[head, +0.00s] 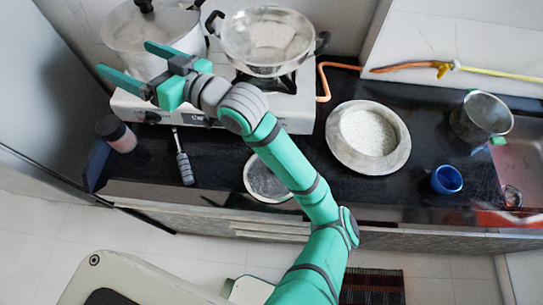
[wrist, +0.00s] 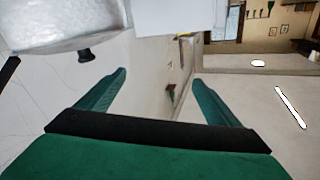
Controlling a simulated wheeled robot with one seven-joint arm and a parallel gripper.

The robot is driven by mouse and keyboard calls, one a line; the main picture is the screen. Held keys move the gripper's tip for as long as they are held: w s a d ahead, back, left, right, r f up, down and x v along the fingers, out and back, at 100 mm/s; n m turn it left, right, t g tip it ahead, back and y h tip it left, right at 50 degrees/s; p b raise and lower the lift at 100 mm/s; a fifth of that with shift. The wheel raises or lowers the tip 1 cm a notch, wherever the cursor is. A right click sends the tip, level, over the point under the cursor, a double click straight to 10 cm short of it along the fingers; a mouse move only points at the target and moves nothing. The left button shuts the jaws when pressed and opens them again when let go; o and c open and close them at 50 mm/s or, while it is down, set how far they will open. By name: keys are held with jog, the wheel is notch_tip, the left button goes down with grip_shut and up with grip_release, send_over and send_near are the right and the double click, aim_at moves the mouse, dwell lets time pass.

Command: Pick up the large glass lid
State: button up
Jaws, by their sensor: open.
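The large glass lid (head: 150,27) appears to lie on the metal pot (head: 178,45) on the left of the stove, with a dark knob at its top. My gripper (head: 128,60) is open and empty, its two green fingers pointing left in front of the pot. In the head view it covers part of the pot. In the wrist view my gripper (wrist: 158,78) has its fingers spread with nothing between them. A dark knob (wrist: 86,55) under a pale rounded surface shows left of the fingers there, probably the lid's.
A metal pan (head: 268,38) stands on the right burner of the white stove (head: 295,112). A dark jar (head: 117,133) and a grey-handled tool (head: 184,165) are at the counter's left. A filled plate (head: 368,138), a blue cup (head: 447,180) and a steel pot (head: 482,115) are to the right.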

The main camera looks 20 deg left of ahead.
jog(key=s+d+f+n+g+h, duration=0.1)
jog(key=d+f+h, duration=0.25)
jog(key=f, duration=0.35)
jog(key=s+d+f+n+g+h, duration=0.1)
jog(key=d+f+n+g+h, duration=0.1)
jog(key=f+h, duration=0.4)
jog(key=w+d+f+m+h, duration=0.1)
jog(key=d+f+h, duration=0.2)
jog(key=d, duration=0.4)
jog(key=w+d+f+h, duration=0.1)
jog(key=d+f+h, duration=0.1)
jog(key=d+f, duration=0.4)
jog(key=w+d+f+m+h, duration=0.1)
jog(key=d+f+h, duration=0.2)
jog(key=d, duration=0.7)
jog(key=shift+w+f+m+t+h, duration=0.15)
jog(key=shift+w+f+h, duration=0.05)
jog(key=shift+f, duration=0.4)
jog(key=shift+w+f+m+t+h, duration=0.15)
jog(key=shift+f, duration=0.4)
jog(key=shift+w+d+f, duration=0.1)
jog(key=shift+d+f, duration=0.05)
jog(key=shift+f, duration=0.9)
jog(key=shift+d+f, duration=0.15)
jog(key=shift+f, duration=0.85)
jog(key=shift+w+d+f, duration=0.1)
jog(key=shift+d+f, duration=0.05)
jog(key=shift+f, duration=0.9)
jog(key=shift+c, duration=0.6)
